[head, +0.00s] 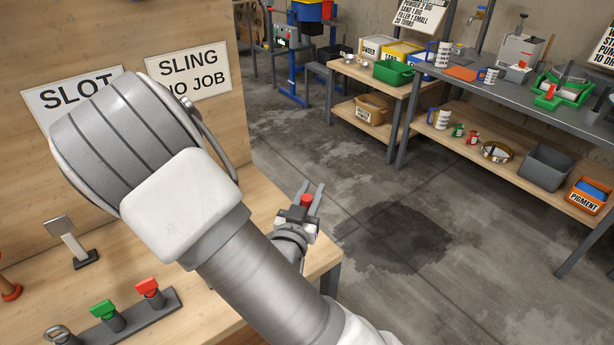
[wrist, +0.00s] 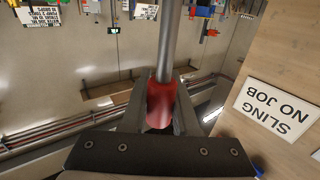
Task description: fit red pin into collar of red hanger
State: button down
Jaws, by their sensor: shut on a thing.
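I cannot make out a red hanger with a collar for certain. A red-topped piece (head: 148,288) stands on a dark rack on the bench, and a red-orange base (head: 10,293) is cut off at the left edge.
The rack (head: 170,300) also bears a green-topped piece (head: 104,309) and a metal ring. A small stand (head: 70,243) is behind it. A wooden board with "SLOT" and "SLING NO JOB" signs (head: 188,74) rises at the back. Shelves with tubs stand right, across open floor.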

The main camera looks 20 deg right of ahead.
jog(key=s+r+p, duration=0.1)
jog(key=p, duration=0.2)
jog(key=s+d+p, duration=0.1)
jog(key=p, duration=0.3)
jog(key=shift+s+d+r, duration=0.15)
jog(key=shift+s+r, duration=0.05)
jog(key=shift+r, duration=0.15)
